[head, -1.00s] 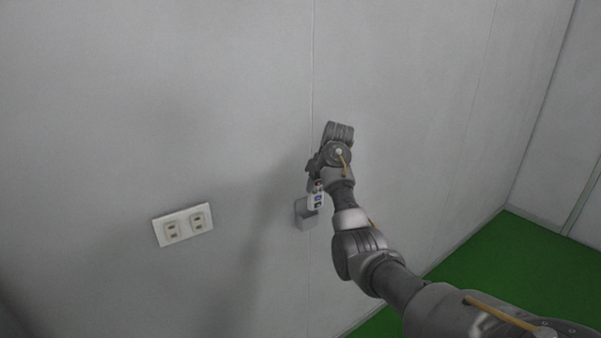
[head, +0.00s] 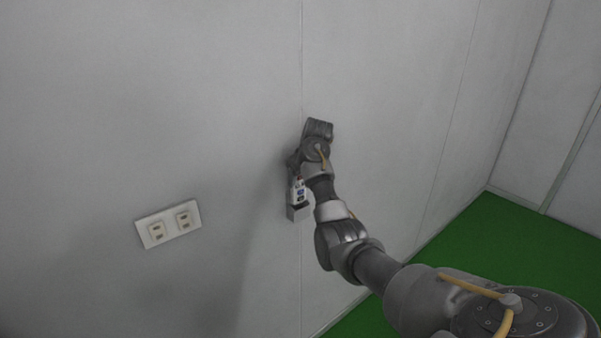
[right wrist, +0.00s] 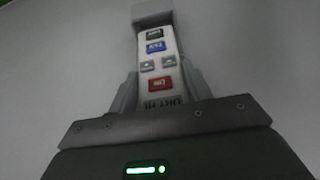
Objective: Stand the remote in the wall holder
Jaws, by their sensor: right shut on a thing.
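The remote (head: 298,193) is white with black, blue, grey and red buttons, which show large in the right wrist view (right wrist: 157,63). My right gripper (head: 295,179) is shut on it, with a finger on each side of the remote in the right wrist view (right wrist: 160,88). The remote hangs roughly upright, low end down. The wall holder (head: 299,214) is a small grey box on the wall, right below the remote. In the right wrist view the holder (right wrist: 151,11) meets the remote's far end. I cannot tell how far that end is inside. My left gripper is not in view.
A white wall outlet plate (head: 168,224) with two sockets is on the wall to the left of the holder. The grey wall (head: 400,90) around the holder is otherwise bare. Green floor (head: 505,245) shows at the lower right.

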